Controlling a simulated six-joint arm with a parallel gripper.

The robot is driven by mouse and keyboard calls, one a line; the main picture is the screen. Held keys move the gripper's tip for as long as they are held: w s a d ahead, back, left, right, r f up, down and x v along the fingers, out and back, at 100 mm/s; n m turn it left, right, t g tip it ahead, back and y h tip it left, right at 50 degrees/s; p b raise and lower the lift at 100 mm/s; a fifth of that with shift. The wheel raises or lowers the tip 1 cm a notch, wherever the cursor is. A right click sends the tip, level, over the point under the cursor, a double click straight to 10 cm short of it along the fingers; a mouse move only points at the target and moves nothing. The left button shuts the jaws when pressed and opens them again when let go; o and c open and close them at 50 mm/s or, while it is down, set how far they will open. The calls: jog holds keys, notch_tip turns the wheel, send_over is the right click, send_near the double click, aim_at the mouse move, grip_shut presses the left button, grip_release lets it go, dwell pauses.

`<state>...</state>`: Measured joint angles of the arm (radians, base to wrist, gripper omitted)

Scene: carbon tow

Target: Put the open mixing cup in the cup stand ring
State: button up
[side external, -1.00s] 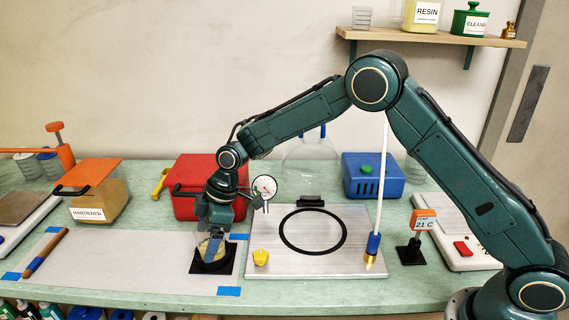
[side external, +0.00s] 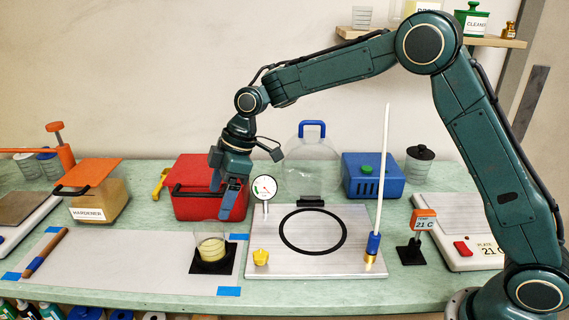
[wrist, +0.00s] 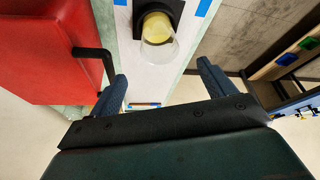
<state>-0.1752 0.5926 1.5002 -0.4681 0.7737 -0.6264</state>
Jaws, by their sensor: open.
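The open mixing cup (side external: 211,246) is clear, with pale yellow liquid in it. It stands upright in the black cup stand (side external: 204,268) on the pale sheet, and it also shows in the wrist view (wrist: 158,28). The stand shows as a dark square around the cup's base in the wrist view (wrist: 172,8); the ring itself is hard to make out. My gripper (side external: 230,200) is open and empty, above and apart from the cup, in front of the red box. Its two blue fingers are spread in the wrist view (wrist: 162,80).
The red box (side external: 200,180) with a black handle stands close behind my gripper. A dial gauge (side external: 264,188), a yellow knob (side external: 261,257) and a metal plate (side external: 350,262) lie to the right. The pale sheet (side external: 120,260) is mostly clear left of the stand.

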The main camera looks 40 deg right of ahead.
jog(key=shift+r, duration=0.1)
dwell(0.5)
jog(key=s+d+r+m+t+h, duration=0.1)
jog(key=s+d+r+m, duration=0.2)
jog(key=s+d+r, duration=0.4)
jog(key=s+d+r+m+t+h, duration=0.1)
jog(key=s+d+r+m, duration=0.25)
jog(key=s+r, duration=0.35)
jog(key=s+d+f+m+t+h, duration=0.1)
jog(key=s+d+m, duration=0.2)
jog(key=s, duration=0.7)
jog(key=s+d+f+m+h, duration=0.1)
jog(key=s+d+m, duration=0.3)
jog(key=s, duration=0.6)
jog(key=shift+s+d+f+t, duration=0.4)
jog(key=shift+d+f, duration=0.2)
jog(key=shift+f, duration=0.05)
